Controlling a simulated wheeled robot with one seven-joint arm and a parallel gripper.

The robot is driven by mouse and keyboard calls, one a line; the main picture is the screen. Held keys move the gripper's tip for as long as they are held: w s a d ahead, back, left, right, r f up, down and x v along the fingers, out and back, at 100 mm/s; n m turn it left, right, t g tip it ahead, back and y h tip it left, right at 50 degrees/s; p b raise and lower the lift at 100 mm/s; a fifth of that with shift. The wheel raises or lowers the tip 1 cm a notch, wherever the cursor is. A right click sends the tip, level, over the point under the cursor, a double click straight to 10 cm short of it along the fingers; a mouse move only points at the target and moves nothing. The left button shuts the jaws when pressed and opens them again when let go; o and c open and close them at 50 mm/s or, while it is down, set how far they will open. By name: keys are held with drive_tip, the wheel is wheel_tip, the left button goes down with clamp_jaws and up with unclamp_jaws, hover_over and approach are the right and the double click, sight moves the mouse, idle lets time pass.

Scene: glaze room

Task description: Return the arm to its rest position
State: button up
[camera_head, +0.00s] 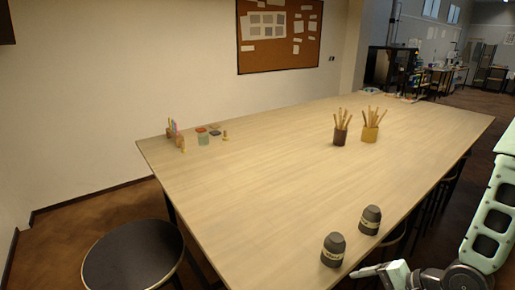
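My arm comes in at the bottom right of the head view, pale green links with a dark joint. My gripper (372,272) is at the table's near right edge, partly cut off by the bottom of the picture. Only a pale finger shows clearly, so I cannot tell whether it is open or shut. No held thing shows at it. Two dark grey jars with pale labels stand upright close by: the nearer jar (333,250) is just left of the fingertip, and the farther jar (370,220) is above it.
The long wooden table (240,185) is mostly bare in the middle. A dark cup (340,136) and a yellow cup (370,133) hold sticks. Small items surround a greenish jar (203,138) at the far left. A black stool (134,255) stands at the lower left.

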drive_tip(key=s+a+r+n+g+h, duration=0.1)
drive_tip(key=s+a+r+n+h, duration=0.2)
drive_tip(key=r+n, duration=0.4)
drive_tip(key=s+a+r+n+g+h, duration=0.2)
drive_tip(key=s+a+r+n+h, duration=0.1)
drive_tip(key=a+r+n, duration=0.3)
wheel_tip(320, 180, up, 3)
drive_tip(key=shift+s+a+f+n+g, duration=0.15)
drive_tip(key=shift+s+n+g, duration=0.15)
drive_tip(key=shift+s+n, duration=0.45)
drive_tip(key=s+a+r+n, duration=0.1)
drive_tip(key=s, duration=0.1)
drive_tip(key=s+a+r+n+g, duration=0.1)
drive_tip(key=s+r+n, duration=0.1)
drive_tip(key=s, duration=0.1)
drive_tip(key=s+a+r+n, duration=0.1)
drive_tip(key=s+r, duration=0.1)
drive_tip(key=s, duration=0.1)
drive_tip(key=shift+s+r+n+h, duration=0.25)
drive_tip(key=shift+n+h, duration=0.05)
drive_tip(key=shift+n, duration=0.05)
drive_tip(key=shift+c, duration=0.3)
